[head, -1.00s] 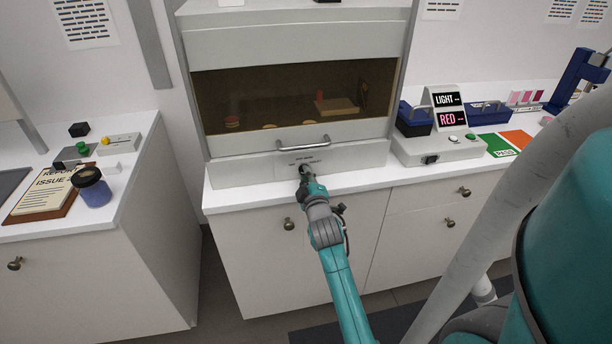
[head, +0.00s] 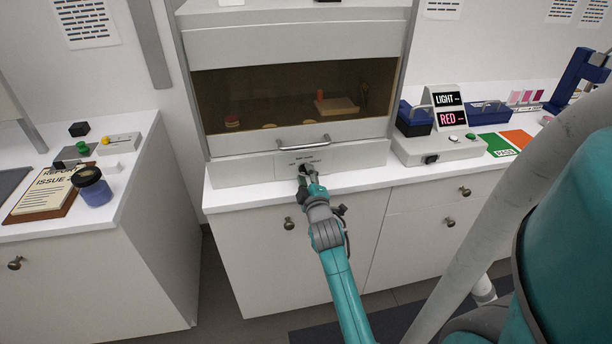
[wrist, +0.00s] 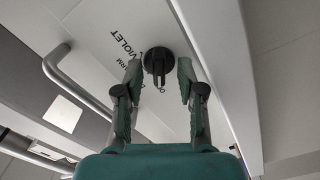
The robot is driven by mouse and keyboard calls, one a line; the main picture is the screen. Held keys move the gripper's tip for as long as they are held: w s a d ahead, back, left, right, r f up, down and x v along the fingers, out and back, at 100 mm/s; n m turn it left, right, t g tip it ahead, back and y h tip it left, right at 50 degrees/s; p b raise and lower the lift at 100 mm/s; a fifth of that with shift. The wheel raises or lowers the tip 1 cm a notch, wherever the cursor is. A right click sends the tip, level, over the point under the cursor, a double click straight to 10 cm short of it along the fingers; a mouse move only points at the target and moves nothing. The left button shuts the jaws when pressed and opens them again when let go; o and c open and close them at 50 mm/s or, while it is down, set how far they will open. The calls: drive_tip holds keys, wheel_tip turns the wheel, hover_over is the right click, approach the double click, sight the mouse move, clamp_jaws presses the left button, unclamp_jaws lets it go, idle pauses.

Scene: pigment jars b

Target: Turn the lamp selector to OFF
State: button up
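The lamp selector is a round black knob (wrist: 158,60) with a raised grip bar, on the white panel below the hood. In the wrist view the bar runs nearly up and down, its lower end near a partly hidden letter O; I cannot tell which end is the pointer. My gripper (wrist: 160,75) is open, one finger on each side of the knob, with visible gaps. In the head view my gripper (head: 304,172) is at the panel and largely hides the knob.
The hood's bar handle (head: 303,144) is just above the panel; it also shows at left in the wrist view (wrist: 72,85). A box with LIGHT and RED signs (head: 440,148) stands to the right. A lidded jar (head: 95,190) stands on the left counter.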

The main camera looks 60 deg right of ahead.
drive_tip(key=v, duration=1.1)
drive_tip(key=shift+s, duration=0.15)
drive_tip(key=shift+a, duration=0.2)
drive_tip(key=s+a+f+t+y, duration=0.1)
drive_tip(key=s+a+f+y, duration=0.15)
drive_tip(key=a, duration=0.45)
drive_tip(key=s+a+f+t+y, duration=0.1)
drive_tip(key=a+f+y, duration=0.15)
drive_tip(key=a, duration=0.55)
drive_tip(key=s+a+f+t+y, duration=0.1)
drive_tip(key=s+a+f+y, duration=0.15)
drive_tip(key=a, duration=0.45)
drive_tip(key=s+a+r+m+y, duration=0.2)
drive_tip(key=s+a+y, duration=0.4)
drive_tip(key=s+a, duration=0.7)
drive_tip(key=s, duration=0.4)
drive_tip(key=shift+a, duration=0.4)
drive_tip(key=shift+w, duration=0.1)
